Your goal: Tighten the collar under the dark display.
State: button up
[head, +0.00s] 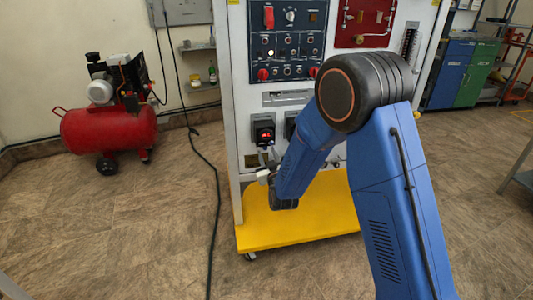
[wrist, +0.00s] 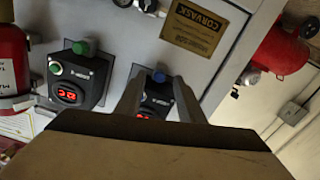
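My gripper (head: 268,156) is just below the left black display box (head: 264,132) in the head view. In the wrist view, which appears upside down, my gripper (wrist: 158,76) is open, its two grey fingers either side of a blue round collar (wrist: 159,76) on a black box (wrist: 156,97). Contact cannot be told. That box's display (wrist: 148,116) glows red. The other black box (wrist: 90,72) has a green round collar (wrist: 87,46) and a lit red display (wrist: 67,95). No dark display is clearly seen. In the head view my arm partly hides the second box (head: 290,122).
The trainer panel (head: 242,100) stands on a yellow base (head: 262,228). In the wrist view, a brass plate (wrist: 194,29) and a red cylinder (wrist: 12,60) are near the boxes. A red compressor (head: 108,130) stands left. A black cable (head: 213,215) crosses the floor.

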jog(key=shift+x, duration=0.95)
grip_shut()
jog(key=m, duration=0.5)
jog(key=shift+m, duration=0.4)
